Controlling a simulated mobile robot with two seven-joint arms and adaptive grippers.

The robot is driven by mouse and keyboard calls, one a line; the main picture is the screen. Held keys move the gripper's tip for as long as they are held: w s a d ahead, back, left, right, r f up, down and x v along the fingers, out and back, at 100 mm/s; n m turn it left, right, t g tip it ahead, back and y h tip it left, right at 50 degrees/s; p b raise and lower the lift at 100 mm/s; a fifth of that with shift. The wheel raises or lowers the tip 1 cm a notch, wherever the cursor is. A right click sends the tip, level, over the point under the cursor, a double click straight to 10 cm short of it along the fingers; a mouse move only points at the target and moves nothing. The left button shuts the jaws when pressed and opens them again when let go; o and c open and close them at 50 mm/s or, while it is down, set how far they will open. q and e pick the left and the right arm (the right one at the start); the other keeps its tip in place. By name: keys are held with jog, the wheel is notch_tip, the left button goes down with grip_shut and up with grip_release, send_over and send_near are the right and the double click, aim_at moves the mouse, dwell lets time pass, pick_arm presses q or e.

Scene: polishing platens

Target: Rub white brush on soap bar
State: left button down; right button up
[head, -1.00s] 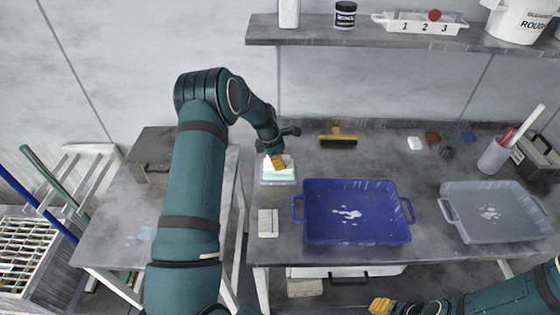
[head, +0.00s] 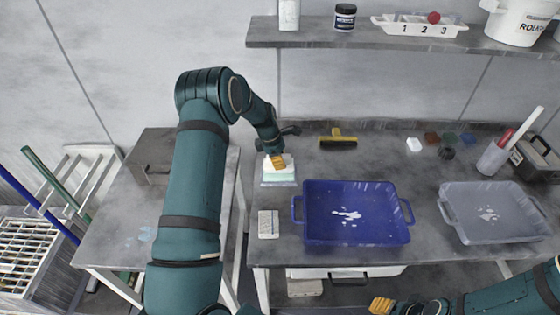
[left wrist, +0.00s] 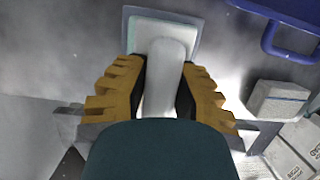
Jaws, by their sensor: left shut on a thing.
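My left gripper (head: 278,160) is shut on the white brush (left wrist: 165,75), whose pale handle runs between the tan fingers in the left wrist view. In the head view the brush is largely hidden by the gripper. The pale green soap bar (head: 278,177) lies in a small grey dish (head: 279,184) on the bench, directly under the brush. The brush head is over the soap and looks to be touching it, though the contact is hidden. My right gripper (head: 382,305) is low at the bottom edge, in front of the bench; its jaw state is unclear.
A blue tray (head: 300,225) and a grey tray (head: 450,215) stand to the right. A white block (head: 268,224) lies in front of the dish. A yellow-handled brush (head: 338,140) lies behind. A shelf (head: 350,38) runs above.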

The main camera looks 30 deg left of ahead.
aim_at(283, 155)
pick_arm(q)
jog(key=shift+r+p, duration=1.85)
jog(key=shift+r, duration=1.15)
